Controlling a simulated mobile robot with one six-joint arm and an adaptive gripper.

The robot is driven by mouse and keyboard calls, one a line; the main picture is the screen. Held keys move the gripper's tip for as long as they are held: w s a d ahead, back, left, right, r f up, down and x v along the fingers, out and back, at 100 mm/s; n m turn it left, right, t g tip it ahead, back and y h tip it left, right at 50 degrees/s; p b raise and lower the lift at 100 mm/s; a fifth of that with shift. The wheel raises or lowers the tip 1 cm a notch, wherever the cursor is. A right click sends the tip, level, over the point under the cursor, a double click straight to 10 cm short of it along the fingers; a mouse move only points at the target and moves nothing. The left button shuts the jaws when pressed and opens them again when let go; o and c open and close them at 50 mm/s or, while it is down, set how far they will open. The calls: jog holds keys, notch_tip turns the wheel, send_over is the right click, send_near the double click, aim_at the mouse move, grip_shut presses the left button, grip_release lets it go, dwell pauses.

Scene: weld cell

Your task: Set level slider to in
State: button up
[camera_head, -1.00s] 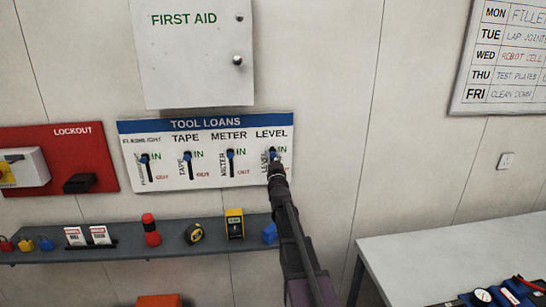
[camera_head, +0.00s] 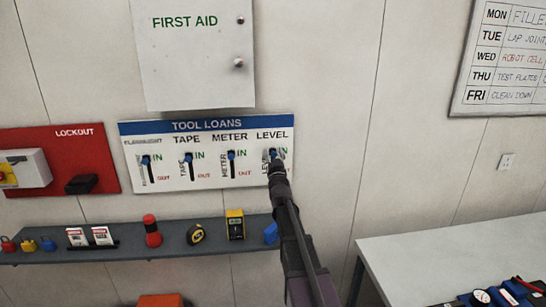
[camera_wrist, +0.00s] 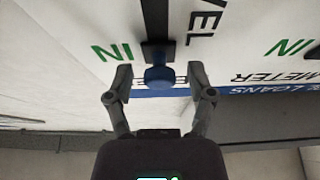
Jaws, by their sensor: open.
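The tool loans board (camera_head: 207,183) hangs on the wall with a blue header and several sliders. The level slider's blue knob (camera_head: 273,153) is at the right end of the board, beside the green IN label at the top of its track. In the wrist view, which is upside down, the knob (camera_wrist: 158,77) sits at the IN end of its dark slot. My gripper (camera_wrist: 157,86) is open, with a finger on either side of the knob and gaps showing. In the head view my gripper (camera_head: 275,168) covers the lower part of the level track.
The flashlight (camera_head: 146,160), tape (camera_head: 188,158) and meter (camera_head: 231,156) sliders stand to the left. A grey shelf (camera_head: 120,250) with a tape measure and meter runs below. A first aid cabinet (camera_head: 195,60) hangs above. A table (camera_head: 450,250) stands at the right.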

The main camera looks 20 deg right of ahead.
jog(key=shift+f, duration=0.1)
notch_tip(320, 180, down, 9)
jog(key=b, duration=1)
jog(key=b+v, duration=0.2)
jog(key=v, duration=0.5)
notch_tip(320, 180, up, 8)
jog(key=p, duration=0.8)
jog(key=s+a+f+g+y, duration=0.1)
jog(key=s+a+f+g, duration=0.2)
jog(key=f, duration=0.3)
jog(key=s+a+f+n+g+y, duration=0.1)
jog(key=s+a+f+g+y, duration=0.1)
jog(key=a+f+g, duration=0.3)
jog(key=s+a+f+g+y, duration=0.2)
jog(key=a+f, duration=0.3)
jog(key=f, duration=0.3)
jog(key=shift+s+a+f+n+g, duration=0.15)
jog(key=shift+s+a+n+g, duration=0.25)
jog(key=shift+s+g, duration=0.5)
